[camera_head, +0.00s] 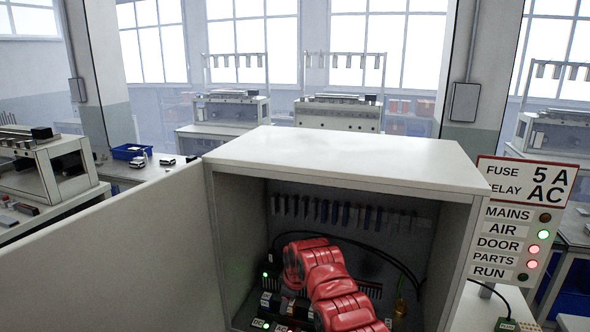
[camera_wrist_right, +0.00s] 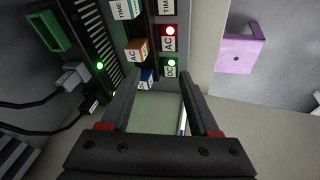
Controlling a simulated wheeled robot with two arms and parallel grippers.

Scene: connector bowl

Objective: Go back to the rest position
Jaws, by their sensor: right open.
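My red right arm (camera_head: 325,282) reaches into an open grey cabinet (camera_head: 345,155); its gripper is hidden in the head view. In the right wrist view my right gripper (camera_wrist_right: 158,88) is open, with nothing seen between its fingers. Beyond its fingertips are small modules: an orange one marked AC (camera_wrist_right: 136,50), a blue one (camera_wrist_right: 147,77) and white-labelled ones marked TIME (camera_wrist_right: 126,9). A red lamp (camera_wrist_right: 170,31) and a green lamp (camera_wrist_right: 172,63) are lit beside them. My left gripper is in neither view.
The cabinet door (camera_head: 120,255) stands open to the left. Black cables (camera_wrist_right: 40,131) run near the gripper on the left, and a purple bracket (camera_wrist_right: 240,50) is at the right. A sign panel (camera_head: 523,220) stands right of the cabinet, with AIR green and DOOR and PARTS red.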

